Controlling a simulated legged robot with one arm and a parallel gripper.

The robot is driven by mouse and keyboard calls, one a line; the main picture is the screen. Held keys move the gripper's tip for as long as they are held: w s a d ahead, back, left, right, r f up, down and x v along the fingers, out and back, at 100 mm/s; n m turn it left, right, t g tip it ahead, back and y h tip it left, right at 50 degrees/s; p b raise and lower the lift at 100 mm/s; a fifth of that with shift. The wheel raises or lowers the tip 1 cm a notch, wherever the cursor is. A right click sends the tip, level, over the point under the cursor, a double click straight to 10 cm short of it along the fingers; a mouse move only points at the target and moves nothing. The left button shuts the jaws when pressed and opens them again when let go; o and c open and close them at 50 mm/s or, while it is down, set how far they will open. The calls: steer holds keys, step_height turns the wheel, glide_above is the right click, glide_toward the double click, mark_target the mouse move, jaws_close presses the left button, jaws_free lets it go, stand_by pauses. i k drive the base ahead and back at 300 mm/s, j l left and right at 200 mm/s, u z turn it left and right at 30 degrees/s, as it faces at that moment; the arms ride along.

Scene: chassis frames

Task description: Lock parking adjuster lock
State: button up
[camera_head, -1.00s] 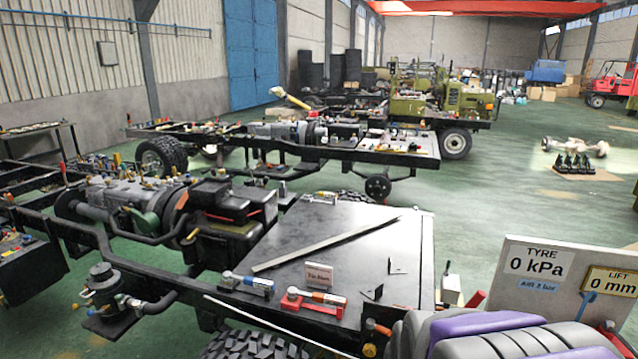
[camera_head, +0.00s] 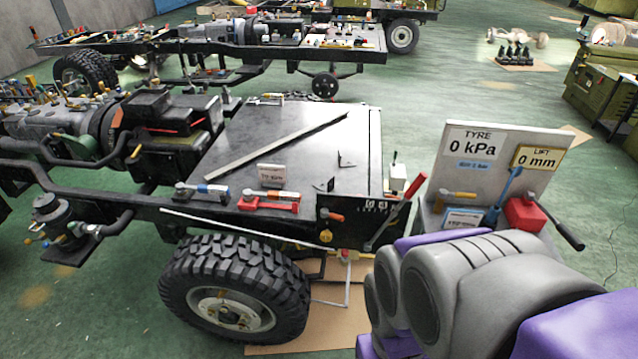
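I cannot tell which part is the parking adjuster lock; the small labels are unreadable. A black panel (camera_head: 352,222) at the chassis end carries an orange-handled piece (camera_head: 336,217) and a yellow knob (camera_head: 326,236). A red-handled lever (camera_head: 398,208) leans up and right beside the panel. My grey and purple arm (camera_head: 470,285) fills the lower right. Its gripper fingers do not show.
A black tyre (camera_head: 236,290) stands below the chassis deck (camera_head: 262,150). A gauge board (camera_head: 500,160) reads TYRE 0 kPa and LIFT 0 mm, with a red box and black-handled lever (camera_head: 540,216) beside it.

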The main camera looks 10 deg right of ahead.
mark_target(324, 213)
steer(key=i+j, duration=0.1)
steer(key=i, duration=0.45)
steer(key=i+j, duration=0.15)
steer(key=i, duration=0.4)
steer(key=i+l+z, duration=0.05)
